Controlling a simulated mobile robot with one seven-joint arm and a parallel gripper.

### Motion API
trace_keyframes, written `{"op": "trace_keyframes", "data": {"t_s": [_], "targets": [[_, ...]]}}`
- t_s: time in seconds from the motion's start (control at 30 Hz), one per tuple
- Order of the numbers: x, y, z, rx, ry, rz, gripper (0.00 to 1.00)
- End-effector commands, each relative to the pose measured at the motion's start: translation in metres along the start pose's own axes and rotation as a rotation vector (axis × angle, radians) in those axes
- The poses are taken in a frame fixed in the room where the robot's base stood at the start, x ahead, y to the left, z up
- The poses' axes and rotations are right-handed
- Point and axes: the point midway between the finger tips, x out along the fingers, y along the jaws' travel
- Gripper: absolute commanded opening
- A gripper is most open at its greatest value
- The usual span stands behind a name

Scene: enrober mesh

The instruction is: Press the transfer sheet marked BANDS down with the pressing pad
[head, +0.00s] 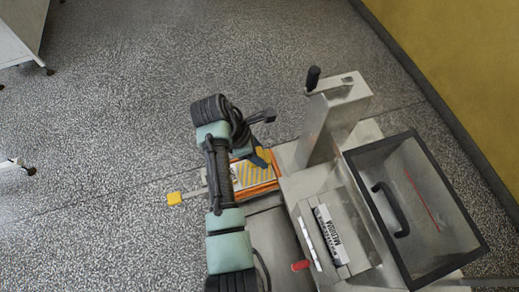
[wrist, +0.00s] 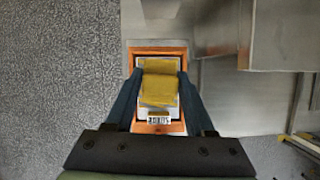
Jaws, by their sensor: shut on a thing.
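My gripper (wrist: 160,80) is shut on the yellow pressing pad (wrist: 158,92), with one dark blue finger on each side of it. The pad is over the white sheet in an orange frame (wrist: 137,58). I cannot tell whether it touches the sheet. A small black-and-white label (wrist: 158,119) shows near the sheet's lower end; its letters are too small to read surely. In the head view my gripper (head: 260,159) is above the orange frame (head: 262,190), where the sheet (head: 264,176) shows yellow diagonal bands.
Right of the frame stands a metal machine with a post and black-handled crank (head: 313,78). It has a panel marked MEDIUM (head: 328,229), a red knob (head: 301,265) and a dark-rimmed bin (head: 425,215). A yellow knob (head: 174,198) sticks out left.

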Motion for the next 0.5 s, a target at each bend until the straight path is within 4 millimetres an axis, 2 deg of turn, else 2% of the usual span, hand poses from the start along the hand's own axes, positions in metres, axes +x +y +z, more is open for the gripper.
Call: {"op": "trace_keyframes", "data": {"t_s": [0.5], "targets": [[0.044, 0.000, -0.018, 0.005, -0.001, 0.000, 0.14]]}}
